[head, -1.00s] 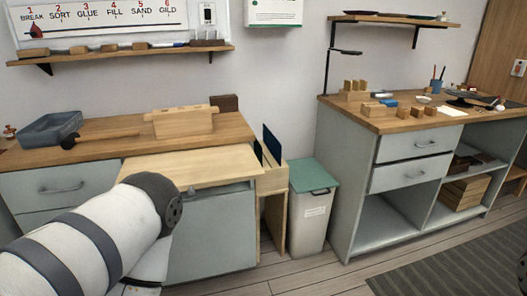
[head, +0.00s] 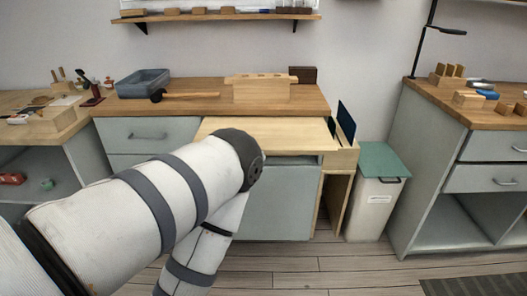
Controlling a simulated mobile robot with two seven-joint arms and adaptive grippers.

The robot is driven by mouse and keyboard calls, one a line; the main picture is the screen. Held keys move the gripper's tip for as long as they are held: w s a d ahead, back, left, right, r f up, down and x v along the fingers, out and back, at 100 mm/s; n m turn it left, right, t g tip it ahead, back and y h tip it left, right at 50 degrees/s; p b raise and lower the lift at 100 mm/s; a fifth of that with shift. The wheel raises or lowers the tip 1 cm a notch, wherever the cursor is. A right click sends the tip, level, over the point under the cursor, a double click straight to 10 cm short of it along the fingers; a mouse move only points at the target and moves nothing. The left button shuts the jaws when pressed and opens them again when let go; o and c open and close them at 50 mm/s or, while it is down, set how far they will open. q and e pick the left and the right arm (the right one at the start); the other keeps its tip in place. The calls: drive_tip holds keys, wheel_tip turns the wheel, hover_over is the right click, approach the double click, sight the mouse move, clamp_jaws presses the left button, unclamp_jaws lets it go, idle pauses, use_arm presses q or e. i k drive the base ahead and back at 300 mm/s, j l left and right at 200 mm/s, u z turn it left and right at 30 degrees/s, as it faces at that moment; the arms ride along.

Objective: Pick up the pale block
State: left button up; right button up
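I cannot tell for sure which thing is the pale block. A pale wooden block with slots along its top (head: 258,91) stands on the middle bench. Smaller light wooden blocks (head: 469,99) lie on the right bench, partly cut off by the picture's edge. Another light wooden block (head: 52,121) is on the left bench. My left arm crosses the lower left of the head view, bent at the elbow, and hides part of the cabinet. Neither gripper is in view.
The middle bench (head: 200,105) also holds a grey tray (head: 142,84), a mallet (head: 185,96) and a dark block (head: 303,74). A pale board (head: 290,132) juts out in front. A bin with a green lid (head: 384,161) stands between the benches. Floor (head: 320,266) is clear in front.

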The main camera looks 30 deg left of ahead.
sight(248, 88)
drive_tip(key=j, duration=0.95)
drive_tip(key=i+j, duration=0.1)
drive_tip(key=j, duration=0.85)
drive_tip(key=z, duration=0.05)
